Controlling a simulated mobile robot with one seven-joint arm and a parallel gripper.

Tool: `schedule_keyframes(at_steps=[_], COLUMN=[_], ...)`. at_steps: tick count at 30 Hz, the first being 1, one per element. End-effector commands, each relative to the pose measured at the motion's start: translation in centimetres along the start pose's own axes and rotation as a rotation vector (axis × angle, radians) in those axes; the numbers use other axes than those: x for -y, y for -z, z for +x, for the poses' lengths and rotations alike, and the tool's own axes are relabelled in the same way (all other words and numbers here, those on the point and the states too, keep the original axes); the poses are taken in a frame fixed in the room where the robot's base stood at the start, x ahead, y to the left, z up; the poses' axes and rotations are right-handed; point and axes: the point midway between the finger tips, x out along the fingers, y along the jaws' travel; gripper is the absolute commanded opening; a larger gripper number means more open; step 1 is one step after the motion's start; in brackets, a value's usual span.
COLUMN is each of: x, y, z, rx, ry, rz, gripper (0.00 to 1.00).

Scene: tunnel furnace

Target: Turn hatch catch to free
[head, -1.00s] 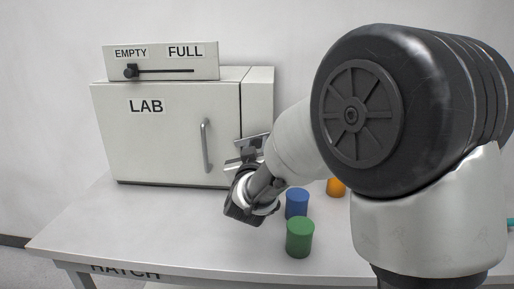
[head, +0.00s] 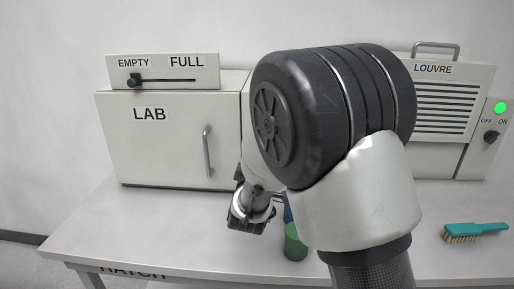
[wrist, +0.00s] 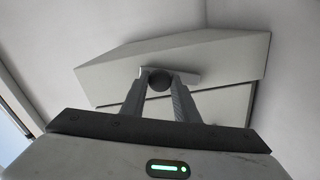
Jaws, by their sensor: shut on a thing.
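In the wrist view my gripper (wrist: 162,84) is shut on a dark round knob (wrist: 159,81). A short pale bar (wrist: 187,75) shows right at the knob, in front of a pale box-like body (wrist: 215,55). The knob and bar look like the catch, but no label on them is readable and I cannot tell which position it is in. In the head view my wrist is near the right end of the LAB box, and my arm hides the fingertips and the held knob. A HATCH label (head: 130,271) is on the table's front edge, partly cut off.
The LAB box (head: 165,155) with its handle and the EMPTY–FULL slider (head: 135,81) stands at left. The LOUVRE unit (head: 440,125) is at right. A green cylinder (head: 295,243) stands close to my wrist. A teal brush (head: 475,231) lies at right. The left tabletop is clear.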

Motion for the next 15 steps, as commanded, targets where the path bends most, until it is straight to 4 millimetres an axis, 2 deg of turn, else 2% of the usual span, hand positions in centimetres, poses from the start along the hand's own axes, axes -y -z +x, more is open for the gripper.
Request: schedule_keyframes(at_steps=[6,15], x=[-0.4,-0.32], y=[0.22,0.16], z=[0.06,0.08], rx=[-0.002,-0.001], ry=[-0.003,-0.005], rz=[-0.166,-0.306], gripper=[0.0,0.0])
